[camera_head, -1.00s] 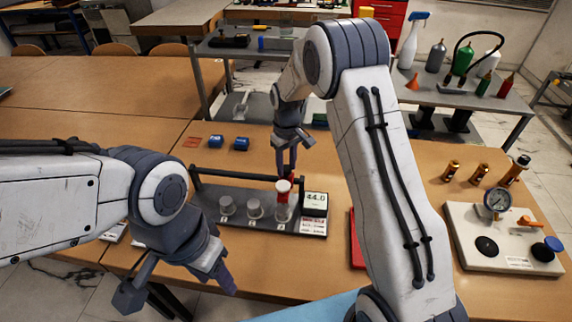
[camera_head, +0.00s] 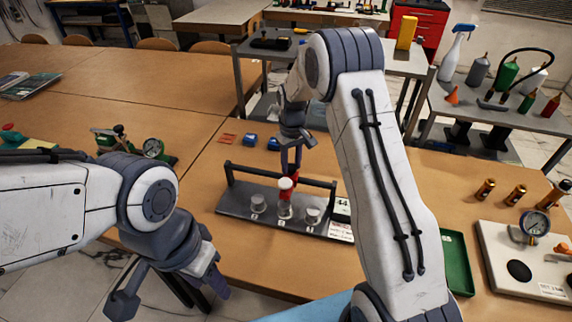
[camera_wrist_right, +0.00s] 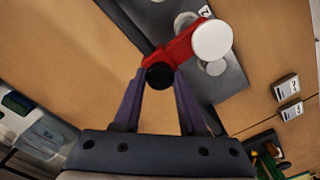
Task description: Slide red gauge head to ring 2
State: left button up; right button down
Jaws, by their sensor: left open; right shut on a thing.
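The gauge rig is a dark base (camera_head: 236,205) with a black rail (camera_head: 310,180) along its back and pale discs in a row. The red gauge head (camera_head: 287,184) with its white cap sits over the middle disc, between the left disc (camera_head: 258,203) and the right disc (camera_head: 312,216). My right gripper (camera_head: 290,168) is shut on the head from behind. In the right wrist view its fingers (camera_wrist_right: 158,82) close around the black knob of the red head (camera_wrist_right: 185,47). My left gripper (camera_head: 168,292) is open and empty, left of and nearer than the rig.
A display (camera_head: 341,208) beside the rig is partly hidden by my right arm. A green tray (camera_head: 457,262) and a white panel with a dial (camera_head: 536,223) lie to the right. Blue blocks (camera_head: 250,141) lie behind the rig. The table in front is clear.

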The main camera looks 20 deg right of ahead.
jog(key=shift+c, duration=2.2)
grip_release()
jog(key=shift+r, duration=0.15)
notch_tip(320, 180, up, 10)
jog(key=b, duration=0.1)
jog(key=shift+r, duration=0.15)
jog(key=shift+a, duration=0.1)
